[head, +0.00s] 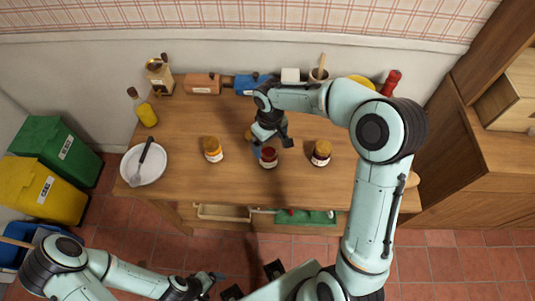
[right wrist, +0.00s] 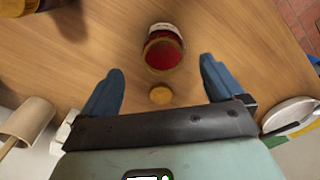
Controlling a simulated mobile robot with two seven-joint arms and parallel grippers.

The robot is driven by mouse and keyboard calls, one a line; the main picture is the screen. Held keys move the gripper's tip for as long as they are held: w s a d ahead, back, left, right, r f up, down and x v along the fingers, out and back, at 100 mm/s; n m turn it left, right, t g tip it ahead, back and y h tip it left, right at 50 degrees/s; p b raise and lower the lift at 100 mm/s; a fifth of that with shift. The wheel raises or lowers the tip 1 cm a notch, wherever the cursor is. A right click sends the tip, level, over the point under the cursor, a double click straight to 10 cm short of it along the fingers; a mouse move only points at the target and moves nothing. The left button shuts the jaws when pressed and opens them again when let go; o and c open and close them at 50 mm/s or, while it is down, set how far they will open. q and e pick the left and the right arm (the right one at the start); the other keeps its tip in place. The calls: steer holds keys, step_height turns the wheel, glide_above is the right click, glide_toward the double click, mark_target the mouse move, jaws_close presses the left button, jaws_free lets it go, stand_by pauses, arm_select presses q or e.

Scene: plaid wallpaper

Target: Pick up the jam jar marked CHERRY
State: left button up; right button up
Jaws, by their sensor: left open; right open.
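My right gripper (head: 273,146) is open and empty, just behind and above the middle jar. In the right wrist view this jar (right wrist: 163,50) shows a red top, just beyond the open fingers (right wrist: 161,70). My left gripper (head: 217,282) is open, low in front of the table.
A small round yellowish piece (right wrist: 160,95) lies behind the middle jar. A white plate (head: 143,165) with a utensil and an oil bottle (head: 146,112) stand at left. Containers, including a blue box (head: 247,84), line the wall.

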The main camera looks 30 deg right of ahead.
mark_target(269, 148)
step_height(269, 148, down, 3)
steer(key=shift+f, duration=0.1)
steer(key=f, duration=0.4)
steer(key=shift+s+a+f, duration=0.1)
steer(key=shift+s+a, duration=0.1)
steer(key=shift+f, duration=0.55)
steer(key=shift+w, duration=0.1)
steer(key=c, duration=1.3)
